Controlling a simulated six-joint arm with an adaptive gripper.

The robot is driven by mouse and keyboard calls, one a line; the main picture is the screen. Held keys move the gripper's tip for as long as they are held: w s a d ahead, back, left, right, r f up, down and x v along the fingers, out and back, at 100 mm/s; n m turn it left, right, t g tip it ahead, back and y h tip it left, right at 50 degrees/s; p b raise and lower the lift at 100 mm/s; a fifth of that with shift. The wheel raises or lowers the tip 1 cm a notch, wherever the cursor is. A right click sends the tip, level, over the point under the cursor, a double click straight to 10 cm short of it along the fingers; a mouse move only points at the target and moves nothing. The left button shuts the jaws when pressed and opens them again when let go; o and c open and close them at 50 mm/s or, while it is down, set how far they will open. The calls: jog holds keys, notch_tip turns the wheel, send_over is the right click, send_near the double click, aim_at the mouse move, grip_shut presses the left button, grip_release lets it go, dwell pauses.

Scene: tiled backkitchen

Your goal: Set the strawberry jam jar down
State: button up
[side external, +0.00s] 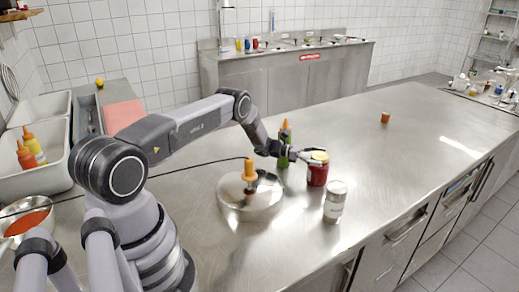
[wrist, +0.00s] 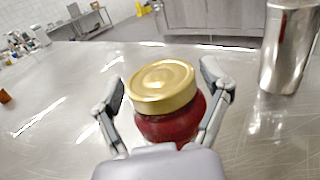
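The strawberry jam jar (side external: 317,174) is red with a gold-yellow lid and stands roughly upright over the steel counter. In the wrist view the jar (wrist: 166,104) is between the two fingers of my gripper (wrist: 163,88). The right finger looks close against the jar's side. A narrow space seems to show between the left finger and the jar, so a firm grip cannot be confirmed. In the side external view my gripper (side external: 308,155) reaches the jar from the left near its lid. The jar's base is hidden in the wrist view, and its contact with the counter is unclear.
A metal can (side external: 335,203) stands close in front of the jar. A small orange object (side external: 385,118) is farther right. The right counter is mostly clear.

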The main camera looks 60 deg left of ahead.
jog(key=shift+o, duration=0.4)
jog(key=shift+r, duration=0.15)
jog(key=s+a+r, duration=0.3)
jog(key=a+r, duration=0.1)
jog(key=r, duration=0.3)
jog(key=s+d+r+m+g, duration=0.4)
jog(key=d+r+m+g, duration=0.3)
jog(key=d+r, duration=0.5)
jog(key=s+d+r+m+g+y, duration=0.1)
jog(key=s+d+r+m+y, duration=0.15)
jog(key=s+r, duration=0.25)
jog(key=s+d+r+m+g+y, duration=0.1)
jog(key=s+d+r+m+y, duration=0.1)
jog(key=s+d+r+m, duration=0.3)
jog(key=s+a+r+m+t+y, duration=0.1)
jog(key=s+m+y, duration=0.3)
jog(key=s, duration=0.9)
jog(key=s+a+r+m+t+y, duration=0.2)
jog(key=s+m+y, duration=0.3)
jog(key=s, duration=0.8)
jog(key=shift+s+a+r+m, duration=0.2)
jog(key=shift+r+m, duration=0.3)
jog(key=shift+m, duration=0.55)
